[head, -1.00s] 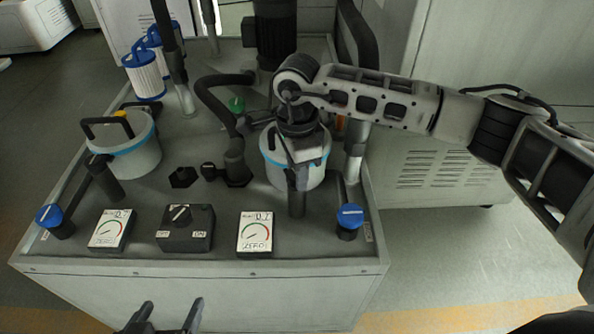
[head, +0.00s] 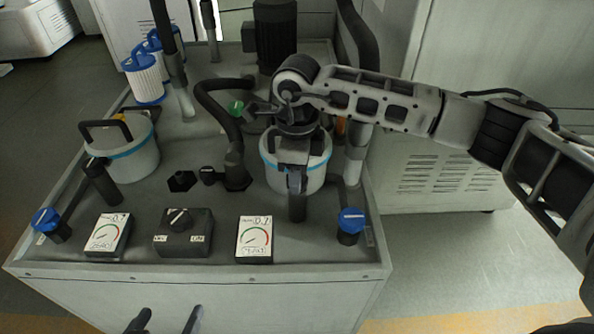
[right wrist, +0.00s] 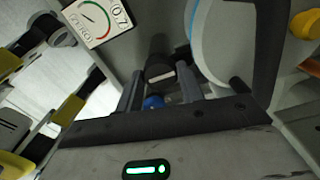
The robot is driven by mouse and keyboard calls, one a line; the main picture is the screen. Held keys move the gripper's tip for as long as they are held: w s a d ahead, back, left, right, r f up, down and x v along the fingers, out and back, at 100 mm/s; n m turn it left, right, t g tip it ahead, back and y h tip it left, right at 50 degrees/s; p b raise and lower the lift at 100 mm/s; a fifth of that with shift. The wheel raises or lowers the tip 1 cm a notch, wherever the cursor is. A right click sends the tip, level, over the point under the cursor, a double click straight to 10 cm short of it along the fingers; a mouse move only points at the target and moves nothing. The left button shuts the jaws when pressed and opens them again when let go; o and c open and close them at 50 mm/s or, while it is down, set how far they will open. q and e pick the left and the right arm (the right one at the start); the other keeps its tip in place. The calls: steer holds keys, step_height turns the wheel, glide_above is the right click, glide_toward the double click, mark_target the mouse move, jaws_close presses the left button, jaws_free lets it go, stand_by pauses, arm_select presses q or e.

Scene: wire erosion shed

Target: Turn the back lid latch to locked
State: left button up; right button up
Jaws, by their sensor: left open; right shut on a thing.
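I cannot tell whether this is the back lid latch. The canister's wall shows beside the fingers, with a black bar (right wrist: 267,50) and an orange knob (right wrist: 304,24). The left canister (head: 137,162) has a black handle and a yellow piece (head: 122,118). My left gripper (head: 166,322) is open and empty at the bottom edge.
Two gauges (head: 107,236) (head: 255,238) flank a black switch box (head: 183,235) along the front of the cabinet top. Blue knobs (head: 46,220) (head: 351,221) stand near both corners. A bent black pipe (head: 218,108) rises between the canisters. Floor is clear at right.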

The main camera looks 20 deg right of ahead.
steer(key=shift+r, duration=0.1)
steer(key=o, duration=1)
step_height(320, 180, up, 16)
steer(key=shift+f, duration=0.1)
